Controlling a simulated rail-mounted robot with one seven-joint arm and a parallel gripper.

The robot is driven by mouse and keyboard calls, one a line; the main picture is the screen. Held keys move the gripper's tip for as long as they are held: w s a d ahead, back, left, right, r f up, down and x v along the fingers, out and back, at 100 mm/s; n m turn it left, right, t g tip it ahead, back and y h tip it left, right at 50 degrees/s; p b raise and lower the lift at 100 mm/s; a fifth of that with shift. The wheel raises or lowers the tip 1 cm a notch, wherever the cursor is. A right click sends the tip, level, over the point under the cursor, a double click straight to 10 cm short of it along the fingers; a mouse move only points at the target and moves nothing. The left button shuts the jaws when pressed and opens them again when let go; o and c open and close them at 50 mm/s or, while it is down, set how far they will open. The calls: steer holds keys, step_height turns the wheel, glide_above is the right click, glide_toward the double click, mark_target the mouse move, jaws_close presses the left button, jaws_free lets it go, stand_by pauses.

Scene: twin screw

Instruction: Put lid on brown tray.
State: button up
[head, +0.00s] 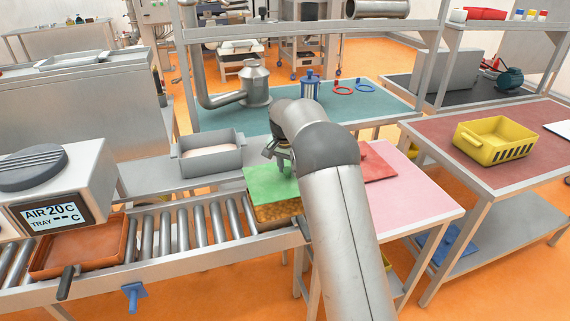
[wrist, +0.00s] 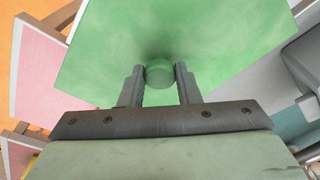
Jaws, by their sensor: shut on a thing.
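My gripper (head: 281,161) is shut on the round knob (wrist: 159,73) of a flat green lid. The green lid (head: 268,186) is at the right end of the roller conveyor, and it fills much of the wrist view (wrist: 110,45). Below it in the head view is a tray with brown, grainy contents (head: 278,213); the lid and my arm hide part of it. I cannot tell whether lid and tray touch. An orange-brown tray (head: 82,250), open and apparently empty, lies at the left of the conveyor.
A grey metal tray (head: 207,155) stands behind the conveyor. A red flat piece (head: 379,165) lies on the pink table (head: 420,195), just right of my arm. A machine with a display (head: 50,215) overhangs the conveyor's left. The rollers (head: 190,227) between the trays are bare.

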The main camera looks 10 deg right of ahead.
mark_target(288, 178)
steer(key=shift+d+f+b, duration=0.15)
steer(key=shift+f+b, duration=0.45)
steer(key=shift+f, duration=0.25)
steer(key=shift+f+b, duration=1.45)
steer(key=shift+f, duration=0.95)
steer(key=shift+f, duration=0.5)
steer(key=o, duration=1.6)
steer(key=shift+c, duration=0.2)
steer(key=shift+r+p, duration=2.1)
steer(key=shift+r, duration=1.45)
